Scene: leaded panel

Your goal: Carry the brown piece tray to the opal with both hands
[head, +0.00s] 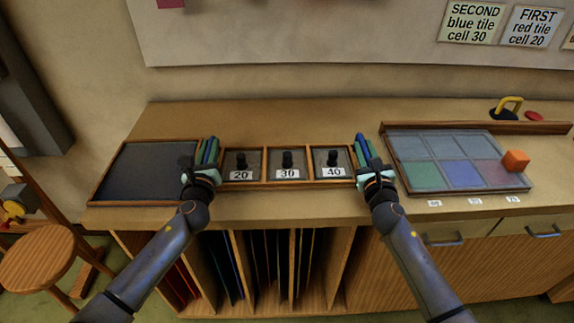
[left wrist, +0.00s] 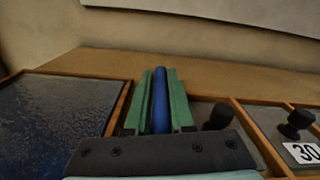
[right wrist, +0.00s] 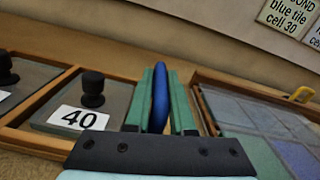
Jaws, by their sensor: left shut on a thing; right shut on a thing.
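The brown piece tray (head: 249,183) is a wooden frame with three compartments, labelled 20, 30 and 40, each with a black knob. It stands on the wooden bench top. My left gripper (head: 208,152) is shut on the blue handle (left wrist: 161,100) at the tray's left end. My right gripper (head: 367,150) is shut on the blue handle (right wrist: 160,97) at its right end. The fingers partly hide both handles. I cannot tell whether the tray is lifted. No label marks the opal; a dark textured glass sheet (head: 142,172) lies in a wooden frame at left.
A framed panel (head: 437,147) with several pale, green, blue and purple cells lies at right, with an orange cube (head: 515,160) on its right edge. A yellow-handled tool (head: 511,102) lies behind it. The bench (head: 290,120) behind the tray is clear. A stool (head: 37,256) stands at left.

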